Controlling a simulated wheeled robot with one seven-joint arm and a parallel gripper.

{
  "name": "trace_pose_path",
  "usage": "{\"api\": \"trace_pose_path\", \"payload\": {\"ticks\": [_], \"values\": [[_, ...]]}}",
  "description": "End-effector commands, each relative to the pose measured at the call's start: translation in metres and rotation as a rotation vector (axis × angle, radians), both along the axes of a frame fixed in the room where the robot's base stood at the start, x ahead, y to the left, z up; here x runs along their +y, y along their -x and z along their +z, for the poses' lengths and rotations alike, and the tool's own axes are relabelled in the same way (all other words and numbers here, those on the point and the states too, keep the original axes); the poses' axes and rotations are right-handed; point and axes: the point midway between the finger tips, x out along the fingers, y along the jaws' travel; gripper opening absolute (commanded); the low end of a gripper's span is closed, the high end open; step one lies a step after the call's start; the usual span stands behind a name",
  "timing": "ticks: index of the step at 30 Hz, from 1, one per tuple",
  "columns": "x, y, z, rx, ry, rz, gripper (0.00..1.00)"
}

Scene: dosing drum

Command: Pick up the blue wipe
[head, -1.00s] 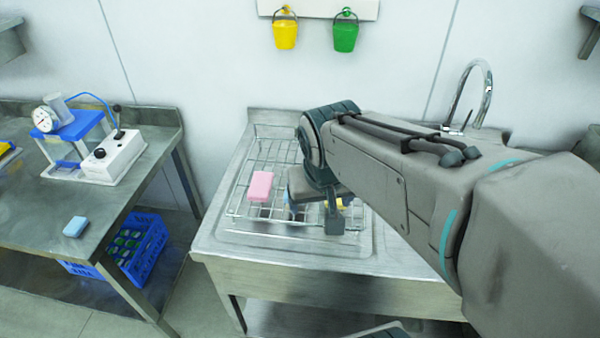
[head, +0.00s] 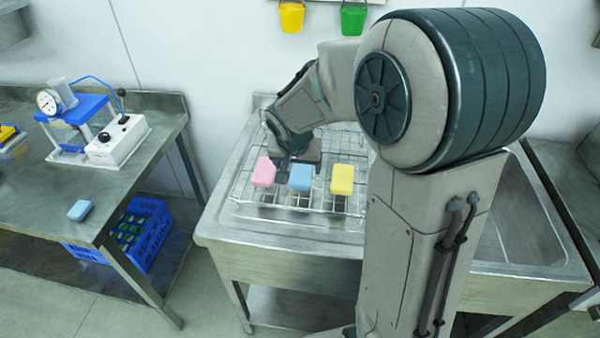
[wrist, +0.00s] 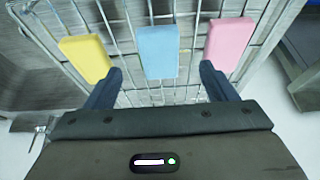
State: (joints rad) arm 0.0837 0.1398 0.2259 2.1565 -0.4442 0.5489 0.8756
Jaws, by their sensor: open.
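A blue wipe (head: 300,177) lies on the wire rack on the sink's draining side, between a pink wipe (head: 263,172) and a yellow wipe (head: 342,179). In the wrist view the blue wipe (wrist: 158,52) is centred ahead of my gripper (wrist: 162,80), with the yellow wipe (wrist: 86,58) to its left and the pink wipe (wrist: 229,43) to its right. My gripper is open and empty, its two fingers spread wider than the blue wipe. In the head view my gripper is behind the wipes, its fingers mostly hidden. Another blue block (head: 80,210) lies on the left table.
The wire rack (head: 240,192) sits on the steel sink unit (head: 290,245). A left steel table (head: 40,190) carries a blue-framed device with a gauge (head: 72,120) and a white control box (head: 117,140). A blue crate (head: 150,245) stands below. Yellow and green buckets hang on the wall.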

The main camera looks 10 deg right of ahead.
Motion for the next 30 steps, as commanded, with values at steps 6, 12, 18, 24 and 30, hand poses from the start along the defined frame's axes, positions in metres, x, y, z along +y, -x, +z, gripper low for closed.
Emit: {"api": "trace_pose_path", "payload": {"ticks": [6, 12, 18, 24, 30], "values": [[-0.002, -0.005, -0.014, 0.001, 0.0, 0.0, 0.78], [-0.006, -0.012, -0.031, 0.004, 0.0, 0.001, 0.78], [-0.01, -0.021, -0.054, 0.002, 0.0, 0.0, 0.78], [-0.011, -0.024, -0.061, 0.0, 0.0, 0.0, 0.78], [-0.011, -0.024, -0.061, 0.0, 0.0, -0.001, 0.67]]}}
